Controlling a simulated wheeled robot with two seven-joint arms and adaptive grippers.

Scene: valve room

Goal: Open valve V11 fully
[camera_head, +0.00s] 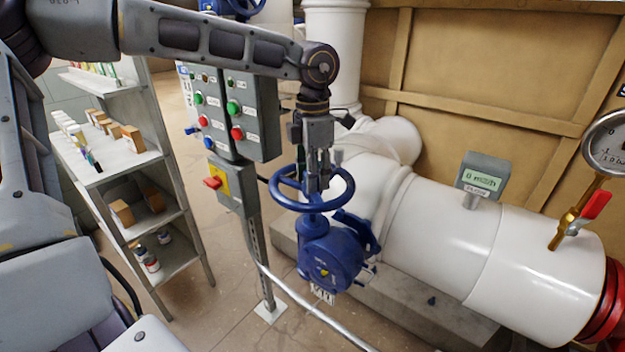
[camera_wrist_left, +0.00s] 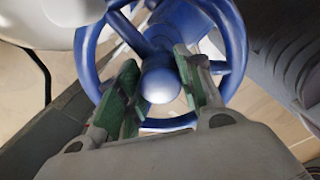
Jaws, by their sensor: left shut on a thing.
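A blue handwheel (camera_head: 290,203) sits on top of a blue valve body (camera_head: 330,262) in front of the white pipe. A small tag (camera_head: 322,294) hangs below the body; I cannot read it surely. My left gripper (camera_head: 318,178) reaches down from above into the middle of the wheel. In the left wrist view, the green-padded fingers (camera_wrist_left: 162,82) stand on either side of the wheel's rounded hub, among the spokes, and the wheel rim (camera_wrist_left: 238,45) rings them. The gripper is shut on the handwheel. My right gripper is not in view.
A control post (camera_head: 252,115) with buttons and a red switch stands just left of the valve. A shelf (camera_head: 120,175) with boxes and bottles is further left. The white pipe (camera_head: 440,235) carries a digital meter (camera_head: 484,177), a red-handled tap (camera_head: 595,206) and a gauge (camera_head: 609,143).

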